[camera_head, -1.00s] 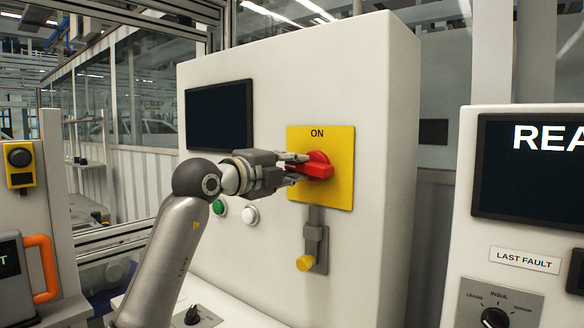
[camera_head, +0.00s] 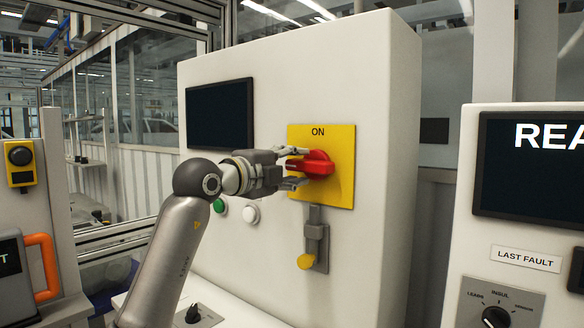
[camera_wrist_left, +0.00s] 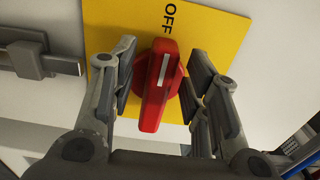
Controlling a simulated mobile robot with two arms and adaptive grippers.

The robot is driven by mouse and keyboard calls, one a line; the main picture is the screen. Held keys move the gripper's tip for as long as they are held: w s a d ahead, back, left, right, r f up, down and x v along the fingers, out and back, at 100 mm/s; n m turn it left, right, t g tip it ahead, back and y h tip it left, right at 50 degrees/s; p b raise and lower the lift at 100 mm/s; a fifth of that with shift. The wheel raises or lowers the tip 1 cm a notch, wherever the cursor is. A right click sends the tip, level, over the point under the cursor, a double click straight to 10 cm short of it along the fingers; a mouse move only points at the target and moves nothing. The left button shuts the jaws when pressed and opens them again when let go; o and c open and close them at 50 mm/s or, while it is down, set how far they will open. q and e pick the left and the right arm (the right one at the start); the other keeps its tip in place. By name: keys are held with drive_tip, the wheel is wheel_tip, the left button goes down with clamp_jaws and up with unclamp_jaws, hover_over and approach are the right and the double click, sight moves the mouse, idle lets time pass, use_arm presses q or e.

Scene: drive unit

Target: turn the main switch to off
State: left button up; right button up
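The main switch is a red rotary handle (camera_head: 317,164) on a yellow plate (camera_head: 340,190), with ON printed at the plate's top. The handle lies about level in the head view. My left gripper (camera_head: 293,168) reaches it from the left, with one finger above and one below. In the left wrist view the red handle (camera_wrist_left: 158,85) stands between the open fingers (camera_wrist_left: 160,82), with gaps on both sides. It carries a white line, and OFF is printed on the plate beyond it. My right gripper is not in view.
Below the plate is a grey hasp (camera_head: 315,235) with a yellow knob. Green and white buttons (camera_head: 251,214) sit just under my left gripper. A dark screen (camera_head: 220,114) is on the same cabinet. Another panel (camera_head: 505,255) stands at the right.

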use_arm(q)
drive_tip(key=shift+s, duration=0.1)
drive_tip(key=v, duration=1.2)
